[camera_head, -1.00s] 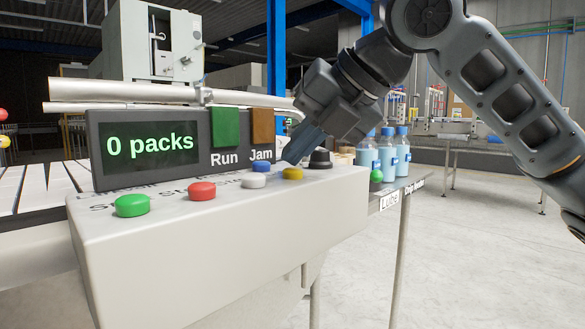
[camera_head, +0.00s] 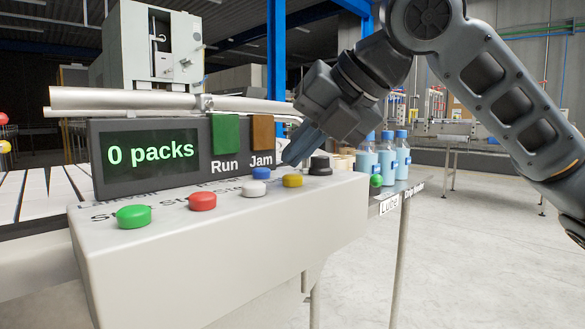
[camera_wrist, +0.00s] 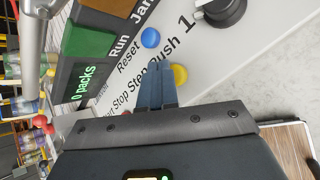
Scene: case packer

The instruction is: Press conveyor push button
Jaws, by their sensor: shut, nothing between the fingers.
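The control box (camera_head: 230,240) carries a yellow button (camera_head: 292,181) at the right end of its front row. In the wrist view the yellow button (camera_wrist: 179,75) sits beside the printed word "Push". My gripper (camera_head: 288,160) is shut and empty, its fingertips pointing down just behind the yellow button and to the right of the blue button (camera_head: 261,173). In the wrist view the fingertips (camera_wrist: 157,72) lie between the blue button, marked "Reset", and the yellow one. I cannot tell whether they touch the box top.
Green (camera_head: 133,216), red (camera_head: 203,201) and white (camera_head: 255,189) buttons line the front row. A black knob (camera_head: 320,167) stands right of the gripper. The display (camera_head: 150,155) reads "0 packs", with Run and Jam lamps unlit. Bottles (camera_head: 386,158) stand farther right.

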